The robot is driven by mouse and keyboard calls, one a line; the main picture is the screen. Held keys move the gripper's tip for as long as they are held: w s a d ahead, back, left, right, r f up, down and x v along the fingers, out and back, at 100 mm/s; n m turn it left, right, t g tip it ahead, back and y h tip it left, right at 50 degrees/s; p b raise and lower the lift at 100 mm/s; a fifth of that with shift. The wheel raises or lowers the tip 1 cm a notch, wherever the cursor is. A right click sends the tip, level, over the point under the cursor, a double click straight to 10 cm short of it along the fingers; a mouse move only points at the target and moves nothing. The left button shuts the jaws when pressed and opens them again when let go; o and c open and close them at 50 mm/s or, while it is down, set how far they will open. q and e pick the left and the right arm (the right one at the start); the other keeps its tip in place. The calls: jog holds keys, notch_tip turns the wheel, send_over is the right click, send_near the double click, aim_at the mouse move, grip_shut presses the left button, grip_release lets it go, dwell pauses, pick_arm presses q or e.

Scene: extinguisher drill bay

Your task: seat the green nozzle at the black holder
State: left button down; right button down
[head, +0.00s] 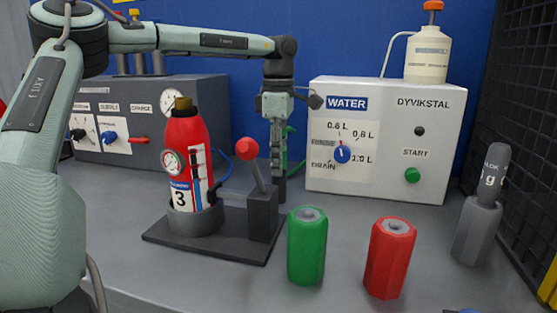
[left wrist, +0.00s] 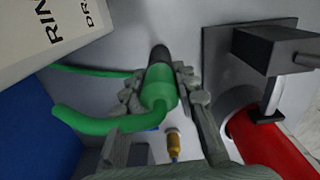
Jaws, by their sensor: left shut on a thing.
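The green nozzle (left wrist: 158,92) has a black tip and a green hose curving off to the left in the left wrist view. My left gripper (left wrist: 160,98) is shut around it, with a finger on each side. In the head view my left gripper (head: 278,165) points down behind the lever stand, in front of the water box. There the nozzle is mostly hidden, and a bit of green hose (head: 291,150) shows beside the fingers. I cannot pick out the black holder with certainty in either view. My right gripper is not in view.
A red extinguisher (head: 187,160) stands in a dark base beside a red-knobbed lever (head: 247,149). The white water box (head: 385,140) stands behind. A green cylinder (head: 307,250), a red cylinder (head: 389,260) and a grey cylinder (head: 476,230) stand in front. A brass fitting (left wrist: 174,143) shows below the nozzle.

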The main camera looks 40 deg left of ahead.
pick_arm(q)
jog(key=shift+s+f, duration=0.25)
jog(key=shift+f, duration=0.25)
jog(key=c, duration=1.5)
grip_release()
jog(key=shift+d, duration=0.1)
jog(key=o, duration=0.4)
jog(key=shift+w+f, duration=0.15)
jog(key=shift+r, duration=0.2)
notch_tip(320, 180, up, 12)
